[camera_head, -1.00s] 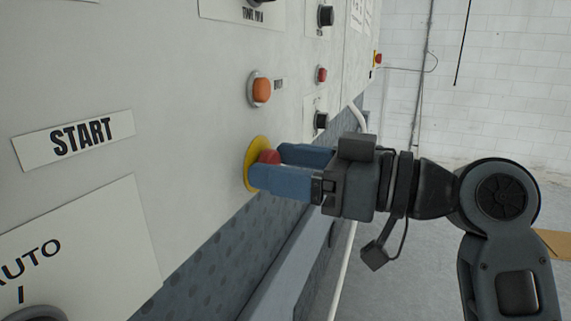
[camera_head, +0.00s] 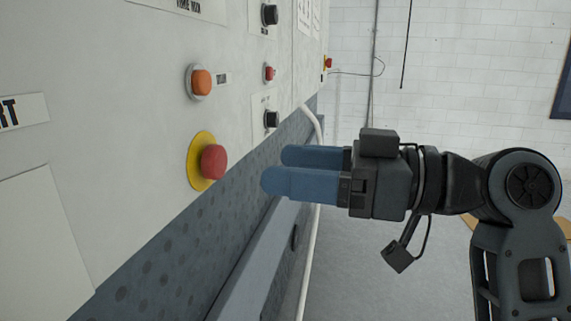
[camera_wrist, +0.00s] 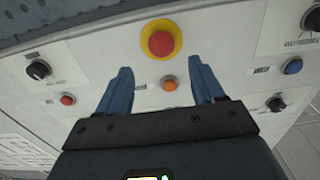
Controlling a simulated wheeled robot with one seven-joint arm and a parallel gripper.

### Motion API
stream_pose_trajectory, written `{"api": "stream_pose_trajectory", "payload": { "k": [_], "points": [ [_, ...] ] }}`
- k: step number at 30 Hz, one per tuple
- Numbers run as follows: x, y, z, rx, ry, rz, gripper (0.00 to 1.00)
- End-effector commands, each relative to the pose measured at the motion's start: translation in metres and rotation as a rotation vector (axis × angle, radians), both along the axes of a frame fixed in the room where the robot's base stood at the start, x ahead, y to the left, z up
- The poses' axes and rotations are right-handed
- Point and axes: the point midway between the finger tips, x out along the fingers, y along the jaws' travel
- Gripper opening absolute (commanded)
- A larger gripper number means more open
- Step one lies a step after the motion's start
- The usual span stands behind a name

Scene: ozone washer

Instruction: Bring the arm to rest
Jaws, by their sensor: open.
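My gripper (camera_head: 272,170) is open and empty, with two blue fingers pointing left toward the washer's panel. It is apart from the red mushroom button (camera_head: 213,162) on its yellow ring, with a gap between fingertips and button. In the wrist view my gripper (camera_wrist: 162,75) has its fingers spread. The red button (camera_wrist: 161,43) shows above and between the fingertips there, and the orange button (camera_wrist: 169,84) shows between the fingers. My arm reaches in from the right side of the head view.
The washer's panel (camera_head: 110,110) fills the left, with an orange button (camera_head: 201,82), a small red button (camera_head: 269,73) and black knobs (camera_head: 271,118). A white pipe (camera_head: 309,240) runs down beside the washer. Open floor (camera_head: 350,275) lies right of it, before a white brick wall (camera_head: 470,60).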

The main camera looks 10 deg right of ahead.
Motion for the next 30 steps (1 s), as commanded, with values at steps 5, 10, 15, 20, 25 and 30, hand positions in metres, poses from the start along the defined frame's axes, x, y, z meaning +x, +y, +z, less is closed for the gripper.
{"api": "stream_pose_trajectory", "payload": {
  "k": [5,10,15,20,25,30],
  "points": [
    [0.005,-0.005,-0.038,0.069,0.093,-0.111,0.68],
    [0.005,-0.018,-0.098,0.154,0.221,-0.304,0.68],
    [-0.009,-0.037,-0.158,0.205,0.324,-0.501,0.68],
    [-0.037,-0.059,-0.211,0.222,0.393,-0.681,0.68],
    [-0.080,-0.083,-0.258,0.203,0.435,-0.857,0.68],
    [-0.133,-0.107,-0.292,0.157,0.443,-1.008,0.68]
  ]
}}
